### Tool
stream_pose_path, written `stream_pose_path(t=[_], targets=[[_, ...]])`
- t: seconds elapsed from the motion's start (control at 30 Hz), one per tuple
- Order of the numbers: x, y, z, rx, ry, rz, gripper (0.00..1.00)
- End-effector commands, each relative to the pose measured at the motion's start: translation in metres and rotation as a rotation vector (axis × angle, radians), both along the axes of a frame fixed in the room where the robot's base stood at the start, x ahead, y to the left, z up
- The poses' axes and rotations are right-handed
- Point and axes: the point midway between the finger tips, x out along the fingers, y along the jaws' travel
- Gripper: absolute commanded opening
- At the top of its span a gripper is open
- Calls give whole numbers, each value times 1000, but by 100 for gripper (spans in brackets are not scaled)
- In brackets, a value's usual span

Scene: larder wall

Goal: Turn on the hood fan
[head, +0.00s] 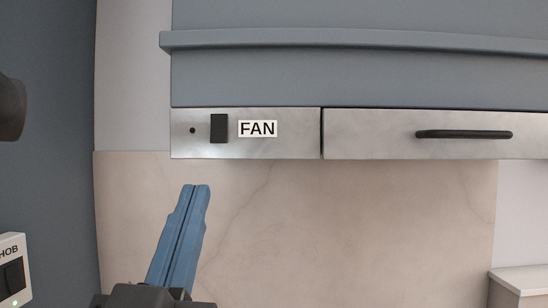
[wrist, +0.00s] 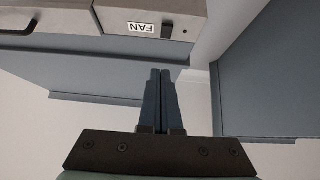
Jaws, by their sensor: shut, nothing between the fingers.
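The hood's steel front panel (head: 295,146) carries a black rocker switch (head: 219,128) beside a white label (head: 258,129) reading FAN. A small dark dot (head: 193,130), unlit, sits left of the switch. My gripper (head: 196,187) has blue fingers, shut and empty, pointing up below the panel and a little left of the switch, apart from it. In the wrist view the gripper (wrist: 161,72) shows below the panel, and the switch (wrist: 167,31) and label (wrist: 141,28) appear upside down near the top.
A drawer-like steel front with a black bar handle (head: 464,134) is right of the switch panel. A white HOB switch box (head: 13,270) is at the lower left on a grey side wall (head: 60,170). The marble backsplash (head: 350,220) below the hood is clear.

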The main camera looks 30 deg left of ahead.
Motion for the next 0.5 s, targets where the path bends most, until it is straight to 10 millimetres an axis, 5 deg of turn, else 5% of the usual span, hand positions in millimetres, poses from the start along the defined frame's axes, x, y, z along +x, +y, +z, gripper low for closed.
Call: stream_pose_path(t=[0.5], targets=[[-4,12,-2,-5,5,24,0]])
